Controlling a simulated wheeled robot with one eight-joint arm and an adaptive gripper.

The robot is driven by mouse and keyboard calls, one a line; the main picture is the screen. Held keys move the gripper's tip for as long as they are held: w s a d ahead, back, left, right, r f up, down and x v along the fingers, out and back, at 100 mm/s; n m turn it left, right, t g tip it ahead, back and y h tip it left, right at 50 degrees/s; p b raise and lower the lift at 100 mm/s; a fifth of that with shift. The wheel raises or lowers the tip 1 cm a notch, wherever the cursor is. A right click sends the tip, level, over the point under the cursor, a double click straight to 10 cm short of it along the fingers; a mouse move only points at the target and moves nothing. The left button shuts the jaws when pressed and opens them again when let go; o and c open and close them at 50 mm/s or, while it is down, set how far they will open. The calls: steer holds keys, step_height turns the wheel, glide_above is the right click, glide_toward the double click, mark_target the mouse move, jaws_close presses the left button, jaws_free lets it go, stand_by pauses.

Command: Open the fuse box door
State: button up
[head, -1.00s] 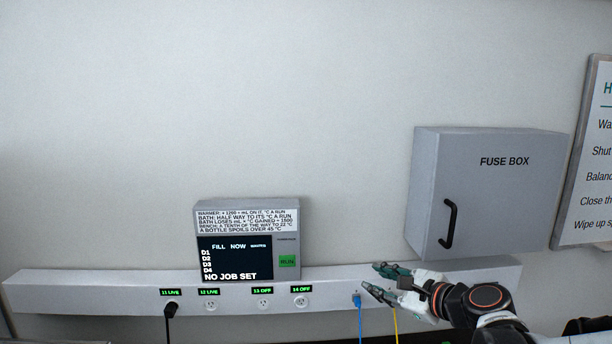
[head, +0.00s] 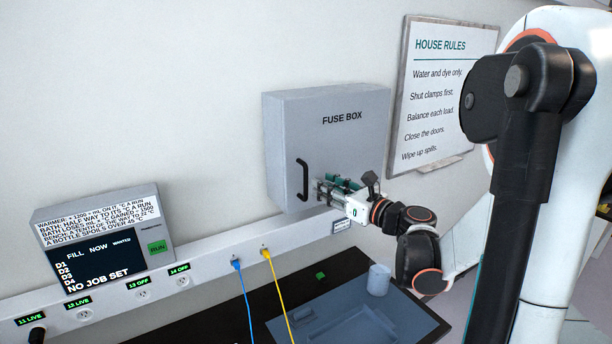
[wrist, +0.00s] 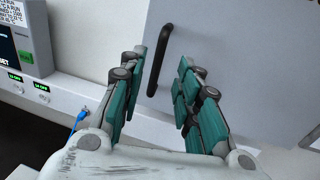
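The fuse box (head: 345,150) is a grey wall box, and its front door is shut. A black vertical bar handle (head: 302,180) sits at the door's left side; in the wrist view the handle (wrist: 160,58) shows just beyond my fingertips, between the two fingers. My gripper (head: 322,190) is in front of the lower part of the door, a little right of the handle in the head view. In the wrist view my gripper (wrist: 162,75) has its green-padded fingers apart, with nothing between the pads. Whether a fingertip touches the door or handle cannot be told.
A white power rail (head: 215,258) runs along the wall below the box, with blue (head: 243,290) and yellow (head: 276,290) cables plugged in. A control display (head: 105,240) stands at left. The house rules board (head: 435,90) hangs right of the box. A blue tray (head: 350,325) lies below.

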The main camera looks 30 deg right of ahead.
mark_target(307, 177)
steer(key=x, duration=0.8)
steer(key=shift+w+a+p, duration=0.1)
steer(key=shift+w+p, duration=0.05)
steer(key=shift+p, duration=0.25)
jaws_close()
